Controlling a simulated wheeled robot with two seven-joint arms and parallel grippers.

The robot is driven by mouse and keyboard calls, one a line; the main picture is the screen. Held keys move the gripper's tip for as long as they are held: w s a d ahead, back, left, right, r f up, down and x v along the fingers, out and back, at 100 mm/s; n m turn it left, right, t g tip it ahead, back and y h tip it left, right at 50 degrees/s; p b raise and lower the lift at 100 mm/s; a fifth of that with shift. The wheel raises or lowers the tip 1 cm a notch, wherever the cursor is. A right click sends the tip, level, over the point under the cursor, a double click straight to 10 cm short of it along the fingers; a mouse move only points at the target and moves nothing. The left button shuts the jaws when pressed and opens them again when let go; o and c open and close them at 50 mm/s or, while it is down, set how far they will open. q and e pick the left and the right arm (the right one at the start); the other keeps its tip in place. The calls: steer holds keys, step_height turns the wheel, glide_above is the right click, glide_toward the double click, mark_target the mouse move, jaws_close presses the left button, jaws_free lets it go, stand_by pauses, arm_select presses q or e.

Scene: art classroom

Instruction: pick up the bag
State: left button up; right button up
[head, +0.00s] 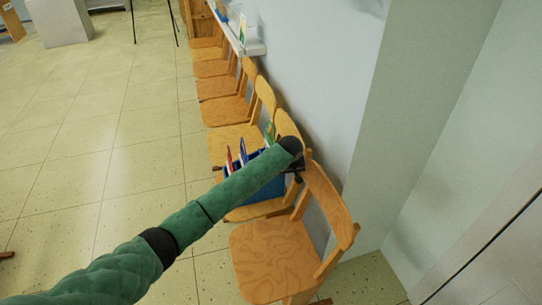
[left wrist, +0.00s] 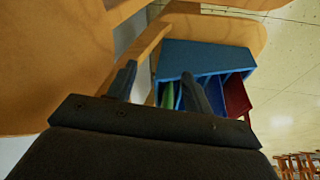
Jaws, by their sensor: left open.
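The blue bag (head: 268,190) sits on a wooden chair in the row along the wall, with green, blue and red items standing up from it. My left arm crosses in front and hides part of it. My left gripper (head: 297,172) is at the bag's right side by the chair back, mostly hidden in the head view. In the left wrist view the bag (left wrist: 205,58) is just beyond the open fingers (left wrist: 158,82), and one finger overlaps it in the picture. I cannot tell if they touch. My right gripper is not in view.
A wooden chair (head: 272,258) stands nearest me, its back close to my left gripper. More chairs (head: 226,110) run along the wall below a white ledge (head: 250,46). The tiled floor (head: 85,170) on the left is mostly clear.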

arm_select(q)
steer(key=n+y, duration=0.2)
glide_toward(269, 142)
steer(key=s+d+f, duration=0.3)
steer(key=f, duration=0.1)
steer(key=shift+t, duration=0.3)
steer(key=shift+a+p+x, duration=0.2)
steer(key=shift+p+x, duration=0.05)
steer(key=shift+x, duration=1.75)
steer(key=shift+a+p+x, duration=0.25)
steer(key=shift+x, duration=1.75)
steer(key=shift+r, duration=0.1)
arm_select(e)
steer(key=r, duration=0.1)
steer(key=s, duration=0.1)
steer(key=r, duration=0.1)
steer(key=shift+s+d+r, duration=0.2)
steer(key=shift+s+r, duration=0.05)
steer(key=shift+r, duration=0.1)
arm_select(q)
steer(key=shift+c, duration=0.4)
jaws_close()
